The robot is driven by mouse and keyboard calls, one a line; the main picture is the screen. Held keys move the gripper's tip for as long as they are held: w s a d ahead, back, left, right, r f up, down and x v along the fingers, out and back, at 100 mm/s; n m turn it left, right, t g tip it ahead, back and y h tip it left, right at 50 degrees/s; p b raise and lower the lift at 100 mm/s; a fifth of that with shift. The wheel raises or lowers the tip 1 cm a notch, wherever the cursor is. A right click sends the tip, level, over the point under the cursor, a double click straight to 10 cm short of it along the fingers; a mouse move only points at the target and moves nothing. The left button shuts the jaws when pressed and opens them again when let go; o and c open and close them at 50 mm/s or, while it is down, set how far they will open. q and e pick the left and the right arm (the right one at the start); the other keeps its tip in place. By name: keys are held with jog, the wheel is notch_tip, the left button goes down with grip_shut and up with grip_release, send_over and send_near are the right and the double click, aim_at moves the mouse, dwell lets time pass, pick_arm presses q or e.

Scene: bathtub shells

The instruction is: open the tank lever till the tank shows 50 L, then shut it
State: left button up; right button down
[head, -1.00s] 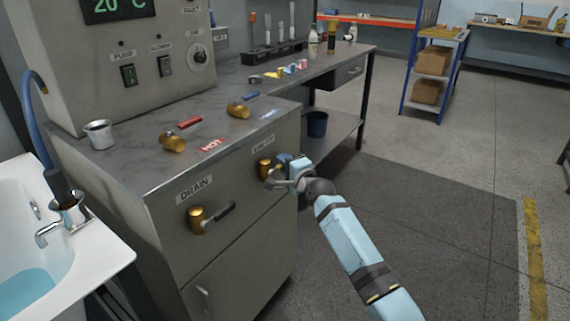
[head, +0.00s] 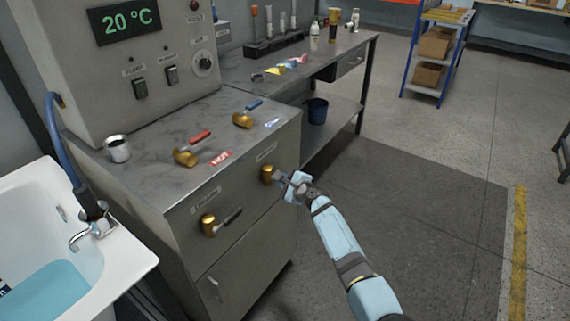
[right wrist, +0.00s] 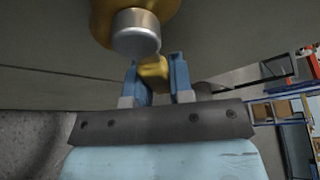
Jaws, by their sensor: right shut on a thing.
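The tank lever sits on a brass valve (head: 268,174) at the upper right of the grey cabinet's front, under a small label too blurred to read now. My right gripper (head: 291,184) comes in from the lower right and is at this lever. In the right wrist view, the two blue fingers (right wrist: 160,80) are shut on a brass-coloured piece of the lever (right wrist: 153,70), below the valve's round silver cap (right wrist: 136,33). The lever's exact angle is partly hidden by the gripper. No litre reading is in view; the display (head: 130,22) shows 20 °C. My left gripper is not in view.
The drain valve (head: 208,225) with its dark lever is lower left on the same cabinet front. Red-handled (head: 187,156) and blue-handled (head: 242,119) valves and a metal cup (head: 117,149) are on the top. A white tub (head: 133,262) with blue water stands left.

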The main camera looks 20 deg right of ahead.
jog(key=shift+s+a+m+g+p, duration=0.35)
jog(key=shift+m+p, duration=0.35)
jog(key=shift+p, duration=0.45)
jog(key=m+p, duration=0.1)
jog(key=p, duration=0.1)
jog(key=s+a+f+m+g+y+p, duration=0.1)
jog(key=m+p, duration=0.1)
jog(key=a+m+g+y+p, duration=0.1)
jog(key=p, duration=0.1)
jog(key=shift+s+a+f+p, duration=0.15)
jog(key=shift+s+f+p, duration=0.25)
jog(key=shift+s+a+f+m+g+y+p, duration=0.2)
jog(key=shift+a+m+g+y+p, duration=0.1)
jog(key=shift+m+g+y+p, duration=0.3)
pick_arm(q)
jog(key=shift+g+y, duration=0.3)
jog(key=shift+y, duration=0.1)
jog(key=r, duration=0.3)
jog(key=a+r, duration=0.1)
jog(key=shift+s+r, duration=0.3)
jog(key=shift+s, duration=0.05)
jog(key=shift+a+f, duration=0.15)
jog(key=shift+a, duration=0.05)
pick_arm(e)
jog(key=shift+s, duration=0.1)
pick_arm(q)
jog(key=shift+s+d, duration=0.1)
pick_arm(e)
jog(key=shift+a, duration=0.1)
